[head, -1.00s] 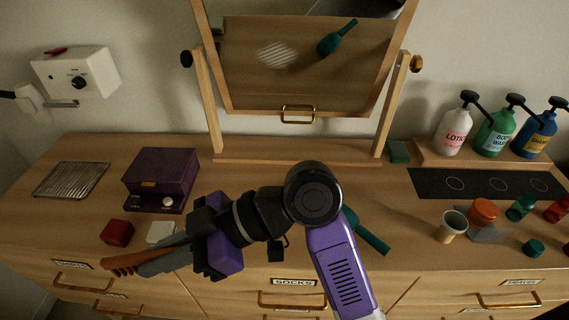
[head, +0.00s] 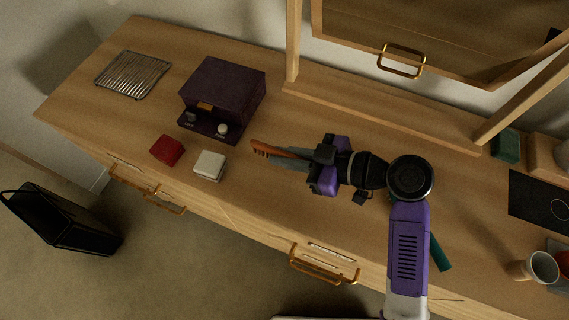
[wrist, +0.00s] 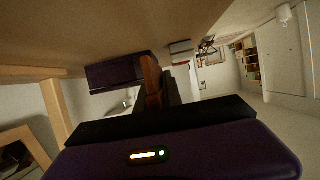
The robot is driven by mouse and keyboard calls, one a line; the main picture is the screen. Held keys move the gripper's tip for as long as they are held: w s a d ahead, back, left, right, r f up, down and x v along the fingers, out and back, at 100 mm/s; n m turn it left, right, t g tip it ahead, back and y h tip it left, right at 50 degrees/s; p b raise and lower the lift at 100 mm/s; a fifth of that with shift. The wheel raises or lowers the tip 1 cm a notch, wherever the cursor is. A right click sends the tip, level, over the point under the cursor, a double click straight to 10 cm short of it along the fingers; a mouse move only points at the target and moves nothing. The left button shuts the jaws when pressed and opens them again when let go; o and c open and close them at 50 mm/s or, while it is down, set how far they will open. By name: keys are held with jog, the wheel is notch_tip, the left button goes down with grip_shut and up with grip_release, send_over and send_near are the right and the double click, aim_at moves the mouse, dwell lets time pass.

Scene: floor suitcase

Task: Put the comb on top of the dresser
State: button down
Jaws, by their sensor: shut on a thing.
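The comb (head: 266,150) is reddish brown and sticks out from between the fingers of my gripper (head: 290,157) in the head view. My gripper is shut on it and holds it over the front part of the wooden dresser top (head: 255,200), pointing left. How high it is above the surface is hard to tell. In the wrist view the comb (wrist: 151,80) shows as a narrow brown strip beyond the purple gripper body. The part between the fingers is hidden.
A dark purple box (head: 224,95), a red block (head: 167,150) and a white block (head: 209,165) stand left of the gripper. A wire rack (head: 133,75) lies at the far left. A teal handle (head: 440,254) lies partly under my arm. A cup (head: 541,267) is at right.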

aim_at(284, 174)
jog(key=shift+f, duration=2.7)
jog(key=shift+f, duration=0.2)
jog(key=c, duration=1.5)
grip_release()
jog(key=shift+r, duration=0.1)
jog(key=shift+r, duration=0.1)
jog(key=b+v, duration=0.2)
jog(key=v, duration=1)
